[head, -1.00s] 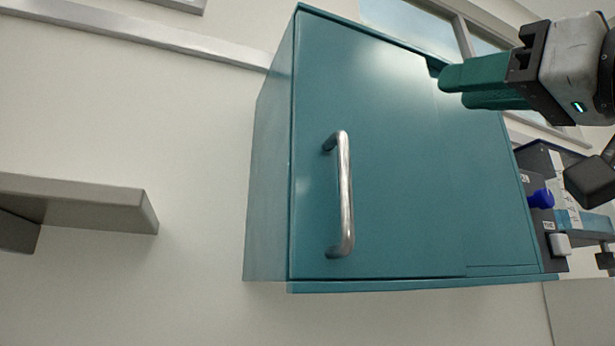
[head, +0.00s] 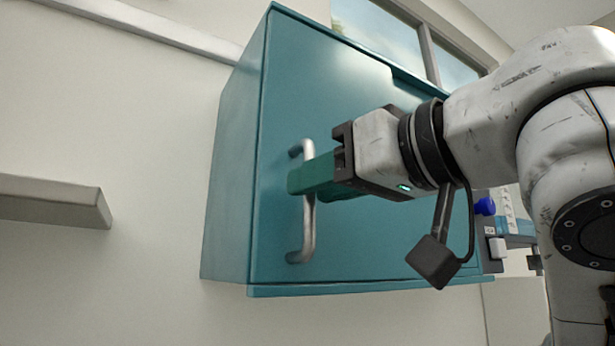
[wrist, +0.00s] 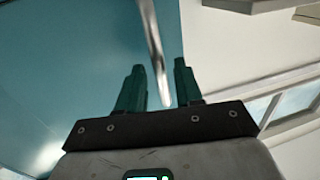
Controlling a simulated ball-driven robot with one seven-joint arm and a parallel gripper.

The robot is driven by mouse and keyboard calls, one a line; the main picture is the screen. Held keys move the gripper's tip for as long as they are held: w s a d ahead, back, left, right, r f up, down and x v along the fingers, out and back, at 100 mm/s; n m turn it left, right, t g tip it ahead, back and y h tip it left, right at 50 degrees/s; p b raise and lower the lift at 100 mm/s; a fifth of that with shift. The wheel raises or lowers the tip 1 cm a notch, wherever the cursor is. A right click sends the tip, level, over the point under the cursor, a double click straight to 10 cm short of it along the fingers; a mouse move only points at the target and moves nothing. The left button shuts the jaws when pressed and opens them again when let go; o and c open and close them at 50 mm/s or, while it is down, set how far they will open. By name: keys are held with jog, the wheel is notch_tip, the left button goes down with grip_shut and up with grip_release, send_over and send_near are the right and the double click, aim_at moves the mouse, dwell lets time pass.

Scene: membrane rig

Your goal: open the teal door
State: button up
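The teal door (head: 380,230) is the front of a wall cabinet and looks closed. It also fills the left of the wrist view (wrist: 60,60). Its metal bar handle (head: 307,235) stands upright near the door's left edge. My gripper (head: 298,180) is at the handle's middle and its green fingers hide that part of the bar. In the wrist view, the fingers (wrist: 159,80) are apart, with the handle (wrist: 154,45) running between them. A gap shows on both sides of the bar.
A grey shelf (head: 55,203) juts from the wall on the left. A rig with a blue knob (head: 485,206) stands to the right of the cabinet, partly behind my arm. The wall between shelf and cabinet is clear.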

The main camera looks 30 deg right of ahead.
jog(key=shift+w+a, duration=0.25)
jog(key=shift+w, duration=0.95)
jog(key=shift+c, duration=0.3)
grip_shut()
